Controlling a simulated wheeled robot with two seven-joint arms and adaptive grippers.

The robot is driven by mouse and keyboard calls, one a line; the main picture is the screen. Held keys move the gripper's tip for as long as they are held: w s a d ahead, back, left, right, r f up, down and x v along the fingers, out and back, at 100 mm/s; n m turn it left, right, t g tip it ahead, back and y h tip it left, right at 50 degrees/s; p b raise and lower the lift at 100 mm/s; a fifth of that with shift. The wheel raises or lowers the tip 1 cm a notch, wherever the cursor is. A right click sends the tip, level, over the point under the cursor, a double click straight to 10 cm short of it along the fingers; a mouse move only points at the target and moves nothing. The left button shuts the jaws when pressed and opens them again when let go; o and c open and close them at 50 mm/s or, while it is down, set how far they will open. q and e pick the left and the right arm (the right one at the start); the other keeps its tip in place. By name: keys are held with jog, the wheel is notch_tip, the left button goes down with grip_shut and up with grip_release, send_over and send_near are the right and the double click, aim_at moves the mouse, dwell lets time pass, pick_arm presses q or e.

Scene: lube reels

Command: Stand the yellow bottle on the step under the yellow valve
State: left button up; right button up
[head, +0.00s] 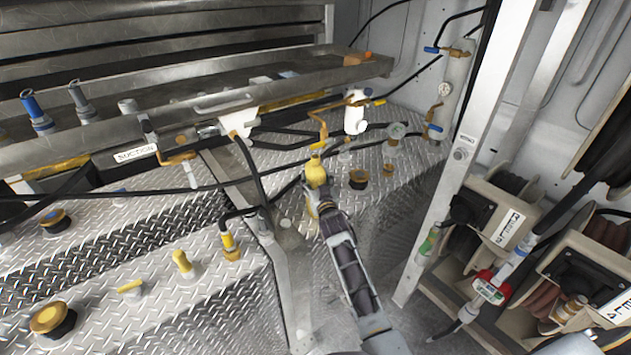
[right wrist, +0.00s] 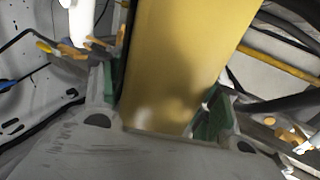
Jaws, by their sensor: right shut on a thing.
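The yellow bottle (head: 316,172) stands roughly upright in my right gripper (head: 327,206), which is shut around it. In the right wrist view the bottle (right wrist: 185,60) fills the space between the two green-padded fingers. A yellow valve (head: 319,128) with a bent spout is just above the bottle's top in the head view. The diamond-plate step (head: 288,205) lies around and behind the bottle. I cannot tell whether the bottle's base touches the step; the gripper hides it. My left gripper is not in view.
A metal post (head: 445,190) and hose reels (head: 495,215) stand right. A small yellow fitting (head: 183,264) is on the left plate.

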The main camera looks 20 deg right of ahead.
jog(key=o, duration=1.5)
jog(key=shift+f, duration=0.1)
jog(key=shift+r, duration=0.2)
jog(key=shift+s+a+b, duration=0.15)
jog(key=shift+s+b, duration=0.05)
jog(key=shift+s, duration=2.8)
jog(key=shift+s+a+b, duration=0.1)
jog(key=shift+s+b, duration=0.05)
jog(key=shift+s, duration=2.85)
